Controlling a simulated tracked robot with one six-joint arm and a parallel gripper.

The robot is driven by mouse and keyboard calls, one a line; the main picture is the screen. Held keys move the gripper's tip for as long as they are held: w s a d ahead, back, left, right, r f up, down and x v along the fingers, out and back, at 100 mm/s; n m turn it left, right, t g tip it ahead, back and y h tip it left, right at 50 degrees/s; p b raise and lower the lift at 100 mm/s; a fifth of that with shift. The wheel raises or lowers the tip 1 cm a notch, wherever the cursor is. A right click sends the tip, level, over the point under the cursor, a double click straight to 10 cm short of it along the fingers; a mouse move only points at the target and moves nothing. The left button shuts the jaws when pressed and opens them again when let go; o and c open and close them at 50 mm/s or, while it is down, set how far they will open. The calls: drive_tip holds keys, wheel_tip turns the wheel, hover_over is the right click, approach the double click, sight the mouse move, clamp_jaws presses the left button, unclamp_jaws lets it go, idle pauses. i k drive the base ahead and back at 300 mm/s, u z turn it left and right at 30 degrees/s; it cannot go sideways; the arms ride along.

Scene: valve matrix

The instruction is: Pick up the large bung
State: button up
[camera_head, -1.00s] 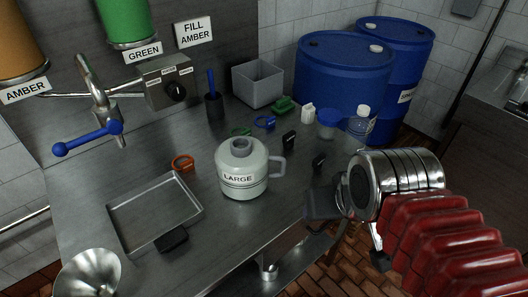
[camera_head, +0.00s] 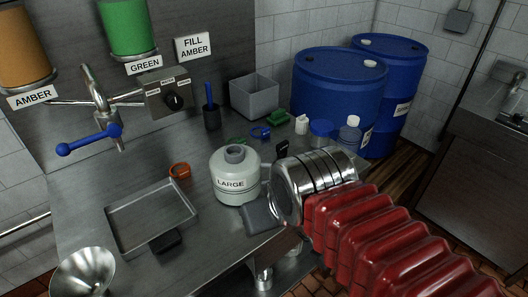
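No piece is readably marked as the large bung. A small black upright piece (camera_head: 282,148) stands on the steel bench behind the jug and may be a bung; I cannot tell its size class. The pale jug (camera_head: 226,189) labelled LARGE stands on the bench, with a grey round mouth (camera_head: 235,153) on top. My gripper (camera_head: 259,215) shows as a grey block at the end of my arm, just right of and in front of the jug's lower side. I cannot tell whether it touches the jug. Its fingers are not clearly seen, and nothing held is visible. My arm hides the bench behind it.
A shallow tray (camera_head: 117,212), a black block (camera_head: 166,241) and a funnel (camera_head: 84,272) are on the left. A grey bin (camera_head: 254,95), a clear bottle (camera_head: 350,132) and blue drums (camera_head: 338,84) stand behind.

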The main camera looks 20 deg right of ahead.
sight(282, 147)
drive_tip(key=u, duration=0.15)
drive_tip(key=k, duration=0.95)
drive_tip(key=u, duration=0.2)
drive_tip(key=i, duration=1.5)
drive_tip(key=u, duration=0.05)
